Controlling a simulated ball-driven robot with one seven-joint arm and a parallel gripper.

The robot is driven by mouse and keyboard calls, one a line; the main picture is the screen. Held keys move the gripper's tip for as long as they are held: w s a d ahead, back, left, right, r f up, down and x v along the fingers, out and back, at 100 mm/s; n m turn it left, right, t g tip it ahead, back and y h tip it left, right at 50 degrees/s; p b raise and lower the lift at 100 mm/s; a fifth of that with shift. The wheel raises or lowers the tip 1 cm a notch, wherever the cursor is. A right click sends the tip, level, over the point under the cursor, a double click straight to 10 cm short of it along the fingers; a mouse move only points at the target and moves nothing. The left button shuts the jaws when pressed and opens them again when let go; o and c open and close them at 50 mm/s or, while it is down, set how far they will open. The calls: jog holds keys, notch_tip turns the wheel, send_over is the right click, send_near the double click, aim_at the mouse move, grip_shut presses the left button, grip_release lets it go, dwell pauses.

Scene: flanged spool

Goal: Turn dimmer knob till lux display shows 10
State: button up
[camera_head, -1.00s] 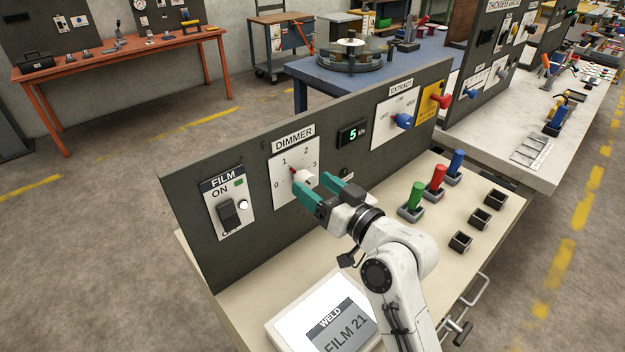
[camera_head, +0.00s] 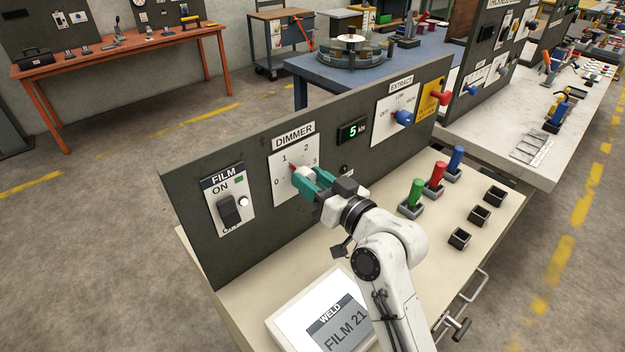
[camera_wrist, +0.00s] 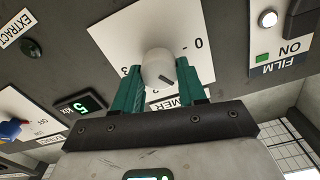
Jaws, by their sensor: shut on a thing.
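The dimmer knob is on a white plate (camera_head: 283,187) marked 0 to 3, under the DIMMER label on the dark panel. In the wrist view the round, pale knob (camera_wrist: 158,68) sits between the green fingers of my gripper (camera_wrist: 160,80), with a dark pointer line on its face. In the head view my gripper (camera_head: 311,180) is shut on the knob and hides most of it. A red pointer tip shows near the 1. The lux display (camera_head: 353,132) reads 5 klx in green; it also shows upside down in the wrist view (camera_wrist: 86,104).
A FILM switch (camera_head: 228,212) marked ON is left of the dimmer. A blue EXTRACT knob (camera_head: 403,118) and a red handle (camera_head: 441,97) are to the right. Red, green and blue handles stand on the bench near small black sockets. A WELD screen (camera_head: 335,320) reads FILM 21.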

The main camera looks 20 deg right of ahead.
jog(key=shift+c, duration=0.7)
jog(key=shift+m, duration=0.3)
jog(key=o, duration=1.1)
jog(key=shift+c, duration=0.2)
jog(key=b+v, duration=0.2)
jog(key=v, duration=0.8)
jog(key=shift+s+d, duration=0.15)
jog(key=shift+s, duration=0.25)
